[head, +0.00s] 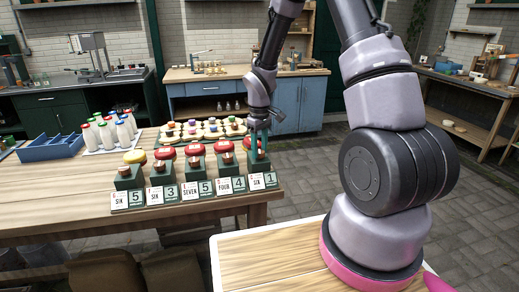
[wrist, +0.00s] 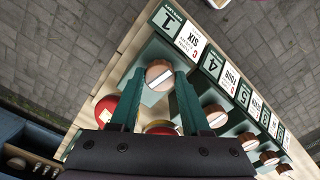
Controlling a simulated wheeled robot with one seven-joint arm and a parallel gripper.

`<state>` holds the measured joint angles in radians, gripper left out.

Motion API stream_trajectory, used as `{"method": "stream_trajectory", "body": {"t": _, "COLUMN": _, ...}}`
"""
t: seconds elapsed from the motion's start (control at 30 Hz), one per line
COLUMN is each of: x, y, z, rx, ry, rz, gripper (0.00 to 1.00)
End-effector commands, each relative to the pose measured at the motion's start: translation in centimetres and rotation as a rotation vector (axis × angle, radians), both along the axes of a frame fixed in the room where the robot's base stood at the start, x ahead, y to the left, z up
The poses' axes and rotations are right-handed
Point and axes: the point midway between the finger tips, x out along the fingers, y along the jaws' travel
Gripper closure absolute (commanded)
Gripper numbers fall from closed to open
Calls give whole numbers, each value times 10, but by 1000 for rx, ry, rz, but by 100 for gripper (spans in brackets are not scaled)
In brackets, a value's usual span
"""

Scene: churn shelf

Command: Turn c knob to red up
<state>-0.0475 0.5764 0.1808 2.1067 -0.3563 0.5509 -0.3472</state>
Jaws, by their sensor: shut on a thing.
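The knob marked C (wrist: 158,76) is a round brown wooden knob with a pale stripe across its face. It is on the green block at the right end of the row, whose cards (head: 263,181) read "SIX" and "1". My gripper (wrist: 161,78) comes down over this block and is shut on the knob, with one green finger on each side. In the head view my gripper (head: 260,147) hides the knob. A red disc (wrist: 106,110) and part of a yellow one show beside the fingers in the wrist view. I cannot tell which side of the knob is red.
Several like green blocks with brown knobs (head: 191,165) and number cards stand close by to the left. Red discs (head: 195,149) and a yellow one lie behind them. White bottles (head: 108,133) and a blue crate (head: 54,147) stand further left. The wooden table (head: 85,205) ends just right of my gripper.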

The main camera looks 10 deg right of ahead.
Motion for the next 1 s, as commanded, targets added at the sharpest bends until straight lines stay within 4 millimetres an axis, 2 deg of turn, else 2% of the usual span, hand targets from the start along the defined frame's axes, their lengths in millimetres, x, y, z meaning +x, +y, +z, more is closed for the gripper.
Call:
{"method": "stream_trajectory", "body": {"t": 0.4, "x": 1, "y": 0, "z": 1, "rx": 0, "ry": -2, "rz": 181, "gripper": 100}}
{"method": "stream_trajectory", "body": {"t": 0.93, "x": 1, "y": 0, "z": 0, "rx": 0, "ry": -2, "rz": 203, "gripper": 100}}
{"method": "stream_trajectory", "body": {"t": 0.97, "x": 1, "y": 0, "z": 0, "rx": 0, "ry": -2, "rz": 203, "gripper": 46}}
{"method": "stream_trajectory", "body": {"t": 1.0, "x": 1, "y": 0, "z": 0, "rx": 0, "ry": -1, "rz": 203, "gripper": 30}}
